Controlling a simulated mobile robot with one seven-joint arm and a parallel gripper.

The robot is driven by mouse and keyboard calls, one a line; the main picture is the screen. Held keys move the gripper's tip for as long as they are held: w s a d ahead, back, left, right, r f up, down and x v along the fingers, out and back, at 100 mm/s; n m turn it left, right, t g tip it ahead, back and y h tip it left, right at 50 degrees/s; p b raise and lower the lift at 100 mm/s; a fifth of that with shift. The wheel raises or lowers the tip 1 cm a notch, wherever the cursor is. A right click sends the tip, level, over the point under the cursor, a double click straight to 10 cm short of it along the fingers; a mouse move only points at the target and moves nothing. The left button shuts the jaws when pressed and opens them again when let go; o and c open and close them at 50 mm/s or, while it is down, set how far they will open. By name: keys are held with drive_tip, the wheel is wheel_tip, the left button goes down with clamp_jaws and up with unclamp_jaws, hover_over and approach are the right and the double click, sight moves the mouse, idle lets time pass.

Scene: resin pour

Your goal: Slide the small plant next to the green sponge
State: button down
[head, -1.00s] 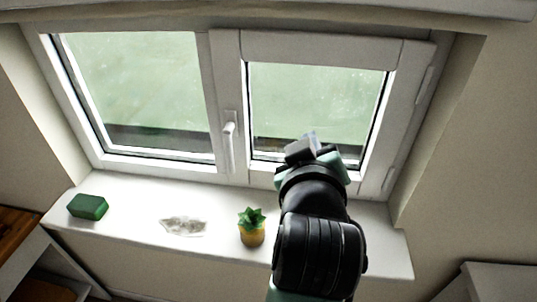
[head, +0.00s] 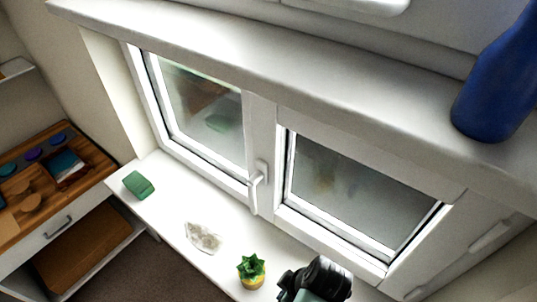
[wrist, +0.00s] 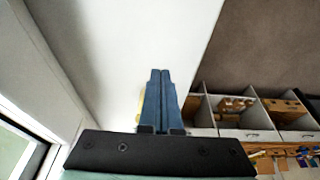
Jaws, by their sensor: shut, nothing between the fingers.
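The small plant (head: 252,270), green and spiky in a yellow pot, stands upright on the white windowsill near the bottom of the head view. The green sponge (head: 139,185) lies at the sill's far left end, well apart from the plant. My gripper (wrist: 160,74) is shut and empty, its two blue fingers together in the wrist view. In the head view my dark wrist is just right of the plant; I cannot tell whether it touches. A yellow sliver, probably the pot, shows left of the fingers in the wrist view, mostly hidden by them.
A clear, whitish crystal-like piece (head: 203,237) lies on the sill between plant and sponge. The window handle (head: 256,181) juts out above the sill. A blue bottle (head: 495,85) stands on an upper ledge. A wooden-topped cabinet (head: 95,165) stands left of the sill.

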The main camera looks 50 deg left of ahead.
sight(252, 275)
drive_tip(key=shift+x, duration=0.85)
drive_tip(key=shift+s+a+p, duration=0.25)
drive_tip(key=shift+a+p, duration=0.65)
drive_tip(key=shift+a, duration=0.3)
drive_tip(key=shift+s+a+f, duration=0.1)
drive_tip(key=shift+a+f, duration=0.1)
drive_tip(key=shift+a, duration=0.55)
